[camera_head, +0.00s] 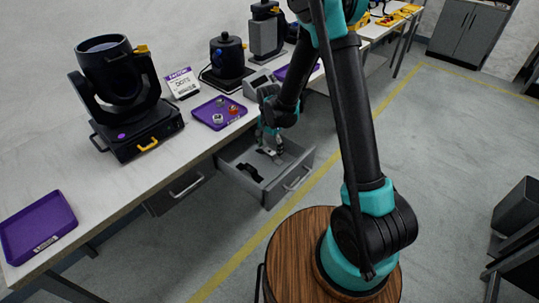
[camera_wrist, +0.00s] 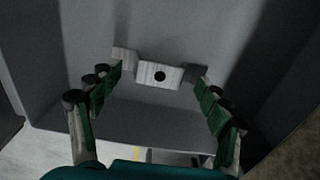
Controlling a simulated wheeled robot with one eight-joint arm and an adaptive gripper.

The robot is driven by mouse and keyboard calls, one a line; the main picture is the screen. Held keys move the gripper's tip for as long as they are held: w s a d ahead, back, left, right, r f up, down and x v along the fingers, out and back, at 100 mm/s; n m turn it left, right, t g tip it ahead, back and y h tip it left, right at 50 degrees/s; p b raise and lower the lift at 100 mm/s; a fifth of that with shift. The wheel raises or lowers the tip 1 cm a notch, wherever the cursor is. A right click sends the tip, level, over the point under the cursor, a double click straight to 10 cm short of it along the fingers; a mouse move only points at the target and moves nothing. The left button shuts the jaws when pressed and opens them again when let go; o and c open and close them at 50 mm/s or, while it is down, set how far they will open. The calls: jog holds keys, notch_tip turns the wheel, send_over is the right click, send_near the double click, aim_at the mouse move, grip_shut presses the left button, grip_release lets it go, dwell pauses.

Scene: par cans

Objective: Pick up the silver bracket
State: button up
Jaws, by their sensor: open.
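The silver bracket (camera_wrist: 147,72) lies on the floor of the open grey drawer (camera_wrist: 150,120). It is a pale stepped metal piece with a dark round hole, and it shows between my fingertips in the wrist view. My gripper (camera_wrist: 158,84) is open, with one finger on each side of the bracket. Whether the fingers touch it I cannot tell. In the head view my gripper (camera_head: 272,146) reaches down into the drawer (camera_head: 297,180), and the bracket is small there and partly hidden by the fingers.
A black object (camera_head: 250,172) lies in the drawer near the front left. The drawer walls stand close around my gripper. On the bench above are a purple tray (camera_head: 207,118) with small parts, a large black stage light (camera_head: 118,95), and an empty purple tray (camera_head: 38,226).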

aim_at(269, 151)
jog(key=shift+f, duration=0.25)
jog(key=shift+c, duration=0.3)
jog(key=c, duration=1.3)
jog(key=shift+r, duration=0.15)
notch_tip(269, 151, up, 20)
